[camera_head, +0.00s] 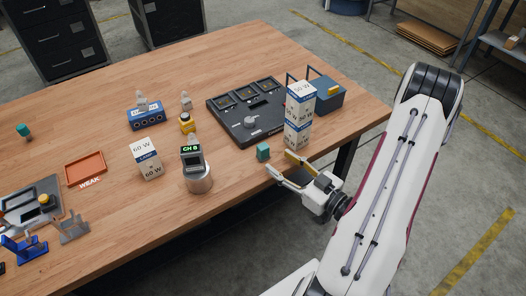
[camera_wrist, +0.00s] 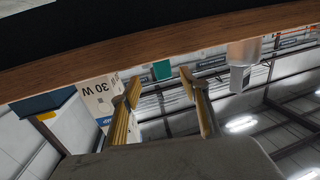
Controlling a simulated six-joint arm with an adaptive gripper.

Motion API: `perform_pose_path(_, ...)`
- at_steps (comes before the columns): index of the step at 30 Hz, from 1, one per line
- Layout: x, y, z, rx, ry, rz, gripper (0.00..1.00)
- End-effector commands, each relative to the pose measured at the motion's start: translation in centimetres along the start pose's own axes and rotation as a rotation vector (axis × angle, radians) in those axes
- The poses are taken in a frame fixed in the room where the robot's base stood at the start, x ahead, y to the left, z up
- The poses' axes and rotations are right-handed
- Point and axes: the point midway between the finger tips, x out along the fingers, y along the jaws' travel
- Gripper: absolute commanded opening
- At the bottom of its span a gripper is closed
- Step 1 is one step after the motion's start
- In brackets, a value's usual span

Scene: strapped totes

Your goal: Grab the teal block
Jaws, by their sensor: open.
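The teal block (camera_head: 263,152) stands on the wooden table near its right front edge, just in front of the black panel. My gripper (camera_head: 278,161) is close to it at the right, with its two fingers spread and pointing at the block. In the wrist view the teal block (camera_wrist: 161,70) shows between and beyond the two open fingertips (camera_wrist: 160,84). The fingers look empty and apart from the block; the exact gap is hard to tell.
A stack of white and blue lamp boxes (camera_head: 298,112) stands close behind my gripper, with a blue bin (camera_head: 325,95) beyond. A black panel (camera_head: 245,113) lies behind the block. A silver cylinder (camera_head: 198,181) with a display stands to the left. Another small teal thing (camera_head: 23,130) is far left.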

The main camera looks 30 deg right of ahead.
Motion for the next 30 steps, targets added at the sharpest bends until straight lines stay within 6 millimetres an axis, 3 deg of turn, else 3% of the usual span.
perform_pose_path(30,2.6,0.0,0.0,-0.001,-0.001,-0.001,0.45)
